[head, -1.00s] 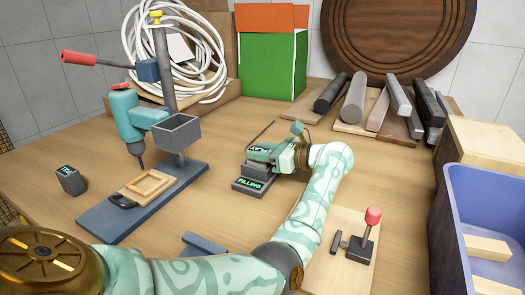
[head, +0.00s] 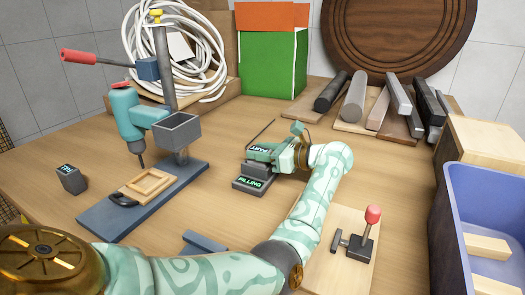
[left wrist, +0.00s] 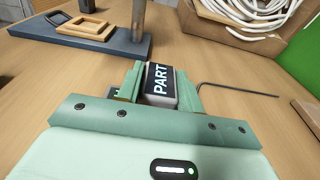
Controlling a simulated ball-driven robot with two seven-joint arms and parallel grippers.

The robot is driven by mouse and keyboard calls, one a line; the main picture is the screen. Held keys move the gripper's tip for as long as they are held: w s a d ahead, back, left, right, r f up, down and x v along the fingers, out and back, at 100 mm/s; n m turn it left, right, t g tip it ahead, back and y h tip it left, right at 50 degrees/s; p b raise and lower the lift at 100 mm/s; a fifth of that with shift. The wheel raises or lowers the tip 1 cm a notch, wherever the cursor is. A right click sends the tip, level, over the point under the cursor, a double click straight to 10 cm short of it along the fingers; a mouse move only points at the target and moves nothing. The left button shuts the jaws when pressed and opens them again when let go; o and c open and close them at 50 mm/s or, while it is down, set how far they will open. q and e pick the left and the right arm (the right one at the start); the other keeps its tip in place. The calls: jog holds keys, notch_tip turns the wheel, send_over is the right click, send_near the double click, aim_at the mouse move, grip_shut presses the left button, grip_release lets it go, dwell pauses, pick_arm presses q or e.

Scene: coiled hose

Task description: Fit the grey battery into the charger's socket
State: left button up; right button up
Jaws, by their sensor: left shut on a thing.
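The grey battery (left wrist: 160,82), its dark label reading PART, is between the fingers of my left gripper (left wrist: 160,88) in the left wrist view. In the head view the left gripper (head: 275,150) is shut on it, directly over the charger (head: 252,178). The charger is a dark, low block whose front display reads FILLING. The battery's lower end and the socket are hidden by the gripper, so I cannot see how deep it sits. My right gripper is not in view.
Another dark, labelled block (head: 72,180) stands at the far left. A drill press (head: 150,150) with a wooden frame on its base is left of the charger. A hex key (left wrist: 235,89) lies beside the gripper. A lever board (head: 340,248) and blue bin (head: 487,215) are at right.

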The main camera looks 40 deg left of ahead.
pick_arm(q)
jog(key=shift+s+a+f, duration=0.15)
jog(key=shift+a+f, duration=0.05)
jog(key=shift+f, duration=0.15)
